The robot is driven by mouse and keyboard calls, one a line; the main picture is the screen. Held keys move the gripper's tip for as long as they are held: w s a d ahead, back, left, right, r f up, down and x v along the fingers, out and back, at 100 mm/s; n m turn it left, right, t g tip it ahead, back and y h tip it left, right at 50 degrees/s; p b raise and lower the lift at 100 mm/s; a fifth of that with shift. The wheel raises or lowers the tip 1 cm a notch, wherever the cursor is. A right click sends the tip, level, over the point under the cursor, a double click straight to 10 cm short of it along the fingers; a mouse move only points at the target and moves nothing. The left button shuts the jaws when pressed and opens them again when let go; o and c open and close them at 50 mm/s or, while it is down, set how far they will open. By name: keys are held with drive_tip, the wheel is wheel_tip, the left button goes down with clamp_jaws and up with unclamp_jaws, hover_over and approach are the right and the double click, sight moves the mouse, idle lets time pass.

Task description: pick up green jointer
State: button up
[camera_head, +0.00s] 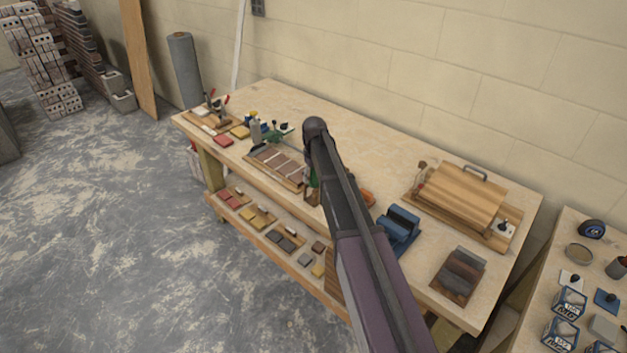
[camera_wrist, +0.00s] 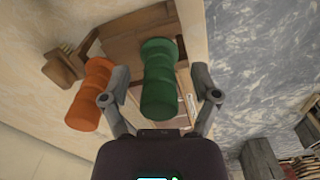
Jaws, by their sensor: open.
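The green jointer (camera_wrist: 160,80) shows in the wrist view as a ribbed green handle on a brown wooden holder (camera_wrist: 135,40) on the workbench. My gripper (camera_wrist: 160,97) is open, with one finger on each side of the green handle in that view. I cannot tell whether either finger touches it. An orange handle (camera_wrist: 90,95) stands in the same holder, left of the green one and close to my left finger. In the head view my arm covers most of this spot; a bit of the green handle (camera_head: 314,180) shows beside the arm.
On the workbench (camera_head: 360,132), a blue holder (camera_head: 399,229), a wooden box with a handle (camera_head: 462,195) and a board of brown samples (camera_head: 278,167) stand near my arm. A lower shelf (camera_head: 285,262) holds small coloured blocks. The bench's back strip is clear.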

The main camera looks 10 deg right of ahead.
clamp_jaws()
drive_tip(key=shift+r, duration=0.2)
wheel_tip(320, 180, up, 10)
drive_tip(key=p, duration=1)
drive_tip(key=shift+f, duration=0.2)
drive_tip(key=shift+s+f, duration=0.1)
idle(0.6)
